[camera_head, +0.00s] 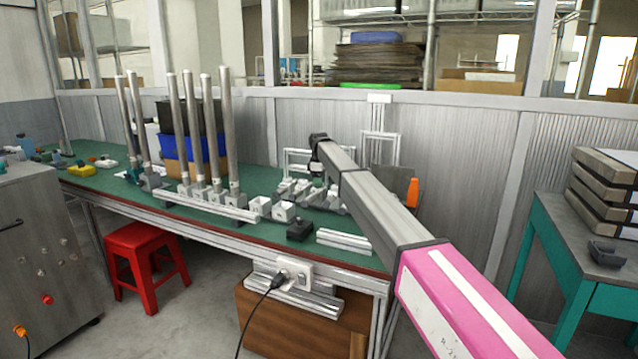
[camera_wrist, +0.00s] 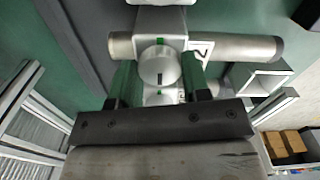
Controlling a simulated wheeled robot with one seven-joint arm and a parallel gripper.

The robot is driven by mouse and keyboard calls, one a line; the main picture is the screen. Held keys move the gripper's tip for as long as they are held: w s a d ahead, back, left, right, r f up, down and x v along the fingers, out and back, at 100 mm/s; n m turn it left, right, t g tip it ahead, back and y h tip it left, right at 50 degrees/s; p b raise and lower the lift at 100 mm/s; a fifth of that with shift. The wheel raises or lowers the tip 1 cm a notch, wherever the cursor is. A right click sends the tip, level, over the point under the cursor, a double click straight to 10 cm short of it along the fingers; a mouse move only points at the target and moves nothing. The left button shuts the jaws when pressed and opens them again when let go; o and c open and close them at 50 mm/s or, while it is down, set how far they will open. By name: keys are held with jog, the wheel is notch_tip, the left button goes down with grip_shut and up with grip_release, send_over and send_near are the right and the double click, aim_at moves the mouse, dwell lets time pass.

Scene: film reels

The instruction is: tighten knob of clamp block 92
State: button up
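My gripper (camera_wrist: 160,82) has one finger on each side of the knob, with gaps between fingers and knob. It is open and empty. In the head view several grey clamp blocks lie on the green workbench (camera_head: 108,182) near my arm's end; I cannot tell which is 92.
Several upright metal rods (camera_head: 228,125) stand in blocks left of my arm. A black block (camera_head: 299,231) and aluminium profiles (camera_head: 343,241) lie near the bench front. A red stool (camera_head: 143,240) stands before the bench. Frames stand behind my arm's end.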

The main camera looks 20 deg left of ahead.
jog(key=shift+c, duration=0.9)
